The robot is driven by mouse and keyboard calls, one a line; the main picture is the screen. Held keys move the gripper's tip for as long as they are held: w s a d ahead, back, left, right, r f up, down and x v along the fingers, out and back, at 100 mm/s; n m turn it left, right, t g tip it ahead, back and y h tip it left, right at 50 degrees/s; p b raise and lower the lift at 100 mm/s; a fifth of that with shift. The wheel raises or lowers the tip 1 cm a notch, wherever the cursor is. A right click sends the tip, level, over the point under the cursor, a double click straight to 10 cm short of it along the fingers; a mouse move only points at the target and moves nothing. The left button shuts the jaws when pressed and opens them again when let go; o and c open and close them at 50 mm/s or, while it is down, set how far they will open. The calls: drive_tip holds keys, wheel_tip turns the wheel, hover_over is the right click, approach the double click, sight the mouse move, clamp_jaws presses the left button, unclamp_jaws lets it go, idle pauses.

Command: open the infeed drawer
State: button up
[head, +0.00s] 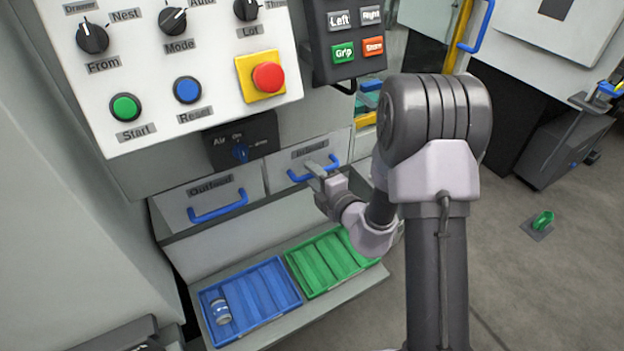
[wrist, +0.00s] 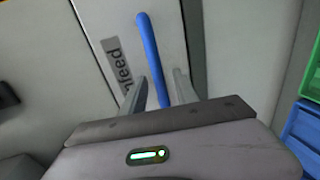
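The infeed drawer (head: 285,168) is the right one of two grey drawers under the control panel, and its front looks shut. Its blue bar handle (head: 300,178) crosses the front below the "Infeed" label. In the head view my gripper (head: 318,168) is at the handle, covering part of it. In the wrist view the blue handle (wrist: 151,50) runs down between the two fingers of my gripper (wrist: 161,76). The fingers are apart, with a gap visible on each side of the handle. The handle's lower end is hidden behind the gripper body.
The outfeed drawer (head: 205,195) is left of the infeed drawer. Below, a shelf holds a blue tray (head: 262,312) with a can and a green tray (head: 318,285). Above are the air valve (head: 240,150) and the panel with a red stop button (head: 267,77).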

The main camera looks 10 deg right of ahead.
drive_tip(key=shift+w+a+f, duration=0.1)
drive_tip(key=shift+w, duration=0.25)
clamp_jaws()
idle(1.2)
